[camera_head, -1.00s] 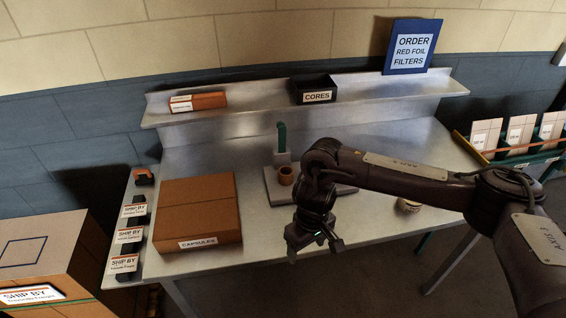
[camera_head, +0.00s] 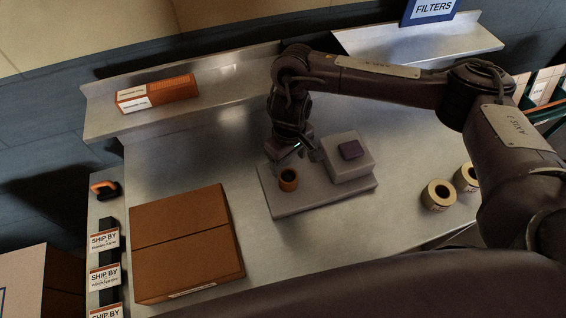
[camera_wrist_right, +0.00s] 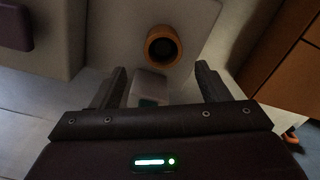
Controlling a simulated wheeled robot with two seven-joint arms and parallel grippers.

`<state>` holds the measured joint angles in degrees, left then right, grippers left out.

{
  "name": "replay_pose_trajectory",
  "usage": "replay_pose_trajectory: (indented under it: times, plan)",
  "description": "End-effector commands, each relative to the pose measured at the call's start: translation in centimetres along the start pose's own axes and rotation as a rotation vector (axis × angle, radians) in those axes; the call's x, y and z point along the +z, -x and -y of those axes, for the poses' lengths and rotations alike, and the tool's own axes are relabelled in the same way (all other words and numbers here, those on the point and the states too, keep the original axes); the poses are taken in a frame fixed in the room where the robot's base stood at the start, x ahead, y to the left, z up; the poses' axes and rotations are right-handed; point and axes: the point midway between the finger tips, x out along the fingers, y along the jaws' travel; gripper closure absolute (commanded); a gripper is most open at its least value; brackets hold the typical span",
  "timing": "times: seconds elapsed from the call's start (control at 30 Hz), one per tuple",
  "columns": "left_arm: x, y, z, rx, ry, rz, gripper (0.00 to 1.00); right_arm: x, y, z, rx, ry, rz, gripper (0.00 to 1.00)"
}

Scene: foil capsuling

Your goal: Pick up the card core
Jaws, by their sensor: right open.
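A short orange-brown ring (camera_head: 288,180), which looks like the card core, stands upright on the left part of a grey fixture plate (camera_head: 318,202). In the right wrist view the ring (camera_wrist_right: 162,46) shows its dark hollow end, just beyond the fingertips and between their lines. My right gripper (camera_head: 298,155) is just behind the ring in the head view, apart from it. Its two dark fingers (camera_wrist_right: 163,82) are spread with nothing held between them; a small grey block with a green part (camera_wrist_right: 150,87) shows beyond them. My left gripper is not in view.
A large brown carton (camera_head: 187,244) lies to the left. Two tape-like rolls (camera_head: 438,195) sit to the right. An orange box (camera_head: 157,93) is on the back shelf.

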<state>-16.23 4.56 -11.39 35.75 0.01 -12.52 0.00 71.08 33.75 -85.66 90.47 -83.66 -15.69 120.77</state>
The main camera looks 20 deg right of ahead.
Motion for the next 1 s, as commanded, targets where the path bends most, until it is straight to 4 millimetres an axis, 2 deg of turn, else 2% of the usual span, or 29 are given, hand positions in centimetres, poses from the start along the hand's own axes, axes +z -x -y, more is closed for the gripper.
replay_pose_trajectory:
  times: [0.03,0.1,0.23,0.4,0.6,0.7,0.87,1.0]
  plan:
    - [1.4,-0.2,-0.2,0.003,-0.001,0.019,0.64,0.1,-0.7,0.1,-0.002,-0.001,0.003,0.31]
    - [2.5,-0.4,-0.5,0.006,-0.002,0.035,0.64,0.1,-1.6,0.1,-0.003,0.000,0.004,0.31]
    - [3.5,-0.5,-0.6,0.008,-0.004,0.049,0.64,0.1,-2.8,0.1,-0.002,-0.001,0.003,0.31]
    - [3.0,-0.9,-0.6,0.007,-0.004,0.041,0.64,0.3,-5.1,0.4,-0.004,-0.002,0.005,0.31]
    - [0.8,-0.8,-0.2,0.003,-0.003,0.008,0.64,0.2,-7.2,0.4,0.000,-0.001,0.002,0.31]
    - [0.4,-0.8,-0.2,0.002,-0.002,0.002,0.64,0.2,-7.5,0.3,0.000,0.000,0.001,0.31]
    - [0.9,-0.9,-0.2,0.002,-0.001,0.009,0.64,0.2,-7.5,0.3,0.000,0.000,0.000,0.31]
    - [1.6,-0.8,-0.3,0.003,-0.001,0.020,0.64,0.2,-7.5,0.3,0.000,0.000,0.000,0.47]
